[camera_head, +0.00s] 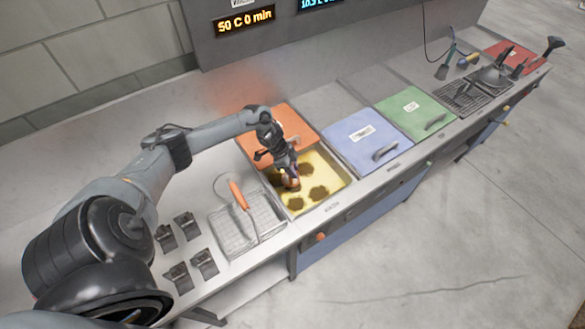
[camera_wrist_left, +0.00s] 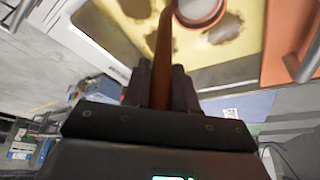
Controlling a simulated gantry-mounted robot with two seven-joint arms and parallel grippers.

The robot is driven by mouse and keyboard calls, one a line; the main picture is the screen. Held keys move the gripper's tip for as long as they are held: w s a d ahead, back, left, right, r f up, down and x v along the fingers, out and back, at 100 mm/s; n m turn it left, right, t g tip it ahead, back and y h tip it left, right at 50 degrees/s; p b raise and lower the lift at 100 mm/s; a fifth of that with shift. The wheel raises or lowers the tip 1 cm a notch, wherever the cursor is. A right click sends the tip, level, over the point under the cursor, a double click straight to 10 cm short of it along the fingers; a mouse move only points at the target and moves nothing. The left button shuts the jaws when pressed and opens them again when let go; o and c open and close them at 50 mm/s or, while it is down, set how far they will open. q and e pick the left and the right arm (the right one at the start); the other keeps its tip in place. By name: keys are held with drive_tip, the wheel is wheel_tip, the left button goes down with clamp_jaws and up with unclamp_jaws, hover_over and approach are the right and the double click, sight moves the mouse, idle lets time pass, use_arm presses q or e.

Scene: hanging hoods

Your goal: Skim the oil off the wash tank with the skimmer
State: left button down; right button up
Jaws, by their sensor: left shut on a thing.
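The open wash tank (camera_head: 343,180) holds yellow liquid with several dark brown oil patches (camera_head: 318,194) on it. My left gripper (camera_head: 284,160) is over the tank's left part, pointing down, shut on the skimmer (camera_head: 291,183). In the left wrist view, the skimmer's orange-brown handle (camera_wrist_left: 163,55) runs up between the fingers (camera_wrist_left: 160,88). Its round pale head (camera_wrist_left: 200,10) is over the yellow liquid beside brown patches (camera_wrist_left: 226,28). I cannot tell whether the head touches the liquid. My right gripper is not in view.
An orange lid (camera_head: 292,122) lies behind the tank opening. A wire basket (camera_head: 262,222) with an orange handle (camera_head: 238,194) stands left of the tank. Blue (camera_head: 366,134) and green (camera_head: 414,111) lids cover the tanks to the right. Several small black holders (camera_head: 177,276) sit at front left.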

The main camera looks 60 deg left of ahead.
use_arm(q)
drive_tip(key=shift+f+b, duration=1.45)
drive_tip(key=shift+f, duration=0.75)
drive_tip(key=shift+a, duration=0.1)
